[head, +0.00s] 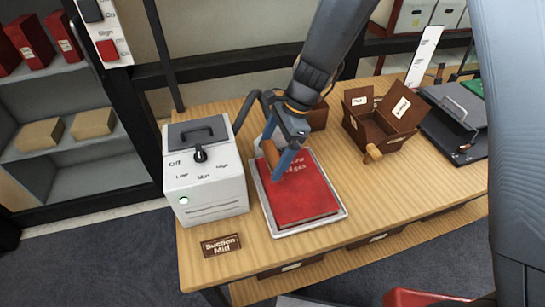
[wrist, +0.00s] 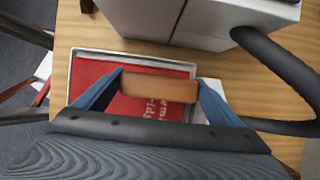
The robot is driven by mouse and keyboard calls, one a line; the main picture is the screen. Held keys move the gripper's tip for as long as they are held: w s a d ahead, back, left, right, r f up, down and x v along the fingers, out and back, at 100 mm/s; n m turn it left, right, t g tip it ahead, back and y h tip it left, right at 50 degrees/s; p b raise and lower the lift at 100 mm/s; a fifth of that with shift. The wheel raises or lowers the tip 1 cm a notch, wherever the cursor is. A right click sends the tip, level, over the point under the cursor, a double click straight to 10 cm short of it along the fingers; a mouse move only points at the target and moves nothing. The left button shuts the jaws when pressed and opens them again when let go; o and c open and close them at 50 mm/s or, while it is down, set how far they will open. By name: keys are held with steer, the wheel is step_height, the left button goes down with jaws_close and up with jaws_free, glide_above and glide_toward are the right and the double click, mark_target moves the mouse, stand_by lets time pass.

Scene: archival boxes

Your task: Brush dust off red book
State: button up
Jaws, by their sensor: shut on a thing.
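A red book (head: 304,190) with pale lettering on its cover lies in a shallow grey tray (head: 335,219) on the wooden table. My gripper (head: 281,163) is over the far left part of the book, with blue fingers. It is shut on a brown wooden brush handle (head: 270,153). In the wrist view the brush handle (wrist: 160,85) lies crosswise between the two fingertips, above the red book (wrist: 97,75). The bristles are hidden, so I cannot tell whether they touch the cover. No dust is clear at this size.
A white suction box (head: 205,180) with a dial, green light and dark hose stands left of the tray. A "Suction Mid" sign (head: 221,245) lies in front. An open brown box (head: 383,125) and a dark grey case (head: 455,110) stand right. Bare table lies right of the tray.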

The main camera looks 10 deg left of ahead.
mark_target(271, 152)
steer(key=shift+a+r+p, duration=0.15)
steer(key=shift+r+p, duration=0.15)
steer(key=shift+r, duration=0.2)
steer(key=shift+r+p, duration=1.85)
steer(key=shift+r, duration=0.25)
steer(key=shift+r, duration=0.1)
